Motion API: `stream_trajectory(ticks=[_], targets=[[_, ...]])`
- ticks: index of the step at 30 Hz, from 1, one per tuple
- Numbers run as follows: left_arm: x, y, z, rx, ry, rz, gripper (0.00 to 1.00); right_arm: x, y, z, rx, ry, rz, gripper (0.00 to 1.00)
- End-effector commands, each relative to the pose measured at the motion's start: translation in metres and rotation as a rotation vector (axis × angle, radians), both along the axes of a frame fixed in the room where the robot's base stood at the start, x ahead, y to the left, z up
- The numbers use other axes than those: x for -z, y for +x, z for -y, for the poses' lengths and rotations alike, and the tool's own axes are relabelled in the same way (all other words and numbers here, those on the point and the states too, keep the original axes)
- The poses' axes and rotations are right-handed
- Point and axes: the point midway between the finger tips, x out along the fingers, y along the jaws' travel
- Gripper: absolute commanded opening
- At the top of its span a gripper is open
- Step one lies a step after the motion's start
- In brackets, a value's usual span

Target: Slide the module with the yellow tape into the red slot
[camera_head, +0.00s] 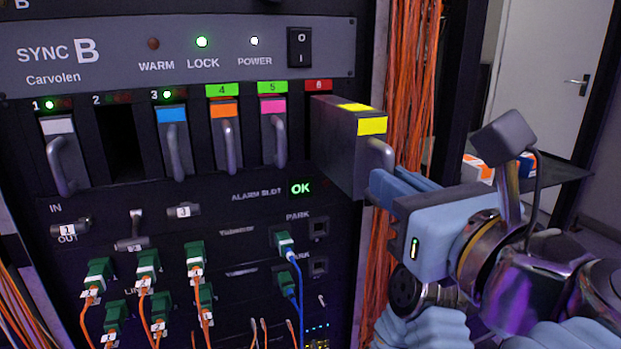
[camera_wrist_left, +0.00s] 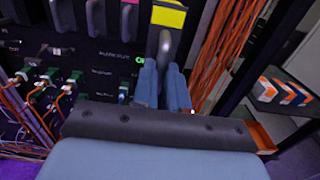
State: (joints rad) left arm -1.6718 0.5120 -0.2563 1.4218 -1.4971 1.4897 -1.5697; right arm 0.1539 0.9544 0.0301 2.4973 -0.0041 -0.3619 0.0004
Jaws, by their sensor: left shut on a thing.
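The module with the yellow tape (camera_head: 338,147) is a grey box with yellow on its top edge and front. It sticks well out of the rack, its far end at the slot under the red label 6 (camera_head: 319,85). How deep it sits inside is hidden. My left gripper (camera_head: 381,187) is shut on the module's grey handle (camera_head: 382,153). In the left wrist view, the fingers (camera_wrist_left: 160,82) are around the lower part of the handle, below the yellow tape (camera_wrist_left: 168,16).
Modules with pink (camera_head: 272,105), orange (camera_head: 224,110), blue and white tape sit left of it; slot 2 (camera_head: 116,140) is empty. Orange cables (camera_head: 408,75) hang close on the right. Green plugs (camera_head: 148,264) and blue cables (camera_head: 298,290) are below. An OK display (camera_head: 301,188) is lit.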

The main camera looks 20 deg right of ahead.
Motion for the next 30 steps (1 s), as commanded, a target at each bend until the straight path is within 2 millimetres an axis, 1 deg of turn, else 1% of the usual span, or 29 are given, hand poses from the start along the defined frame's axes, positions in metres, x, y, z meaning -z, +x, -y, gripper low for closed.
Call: stream_trajectory(ticks=[2, 16, 25, 30], targets=[[-0.0017, 0.0001, -0.0002, 0.000, 0.000, 0.001, 0.00, -0.0031, 0.0000, 0.0000, 0.000, 0.000, 0.000, 0.43], [-0.0008, 0.0001, -0.0003, 0.000, 0.000, 0.001, 0.00, -0.0030, 0.0000, 0.0000, 0.000, 0.000, 0.000, 0.43], [-0.0015, 0.0005, -0.0004, -0.001, 0.000, 0.001, 0.00, -0.0096, 0.0000, 0.0000, 0.000, 0.000, 0.000, 0.43], [-0.0012, 0.0039, -0.0008, -0.002, 0.000, 0.001, 0.00, -0.0104, 0.0000, 0.0000, 0.000, 0.000, 0.000, 0.43]])
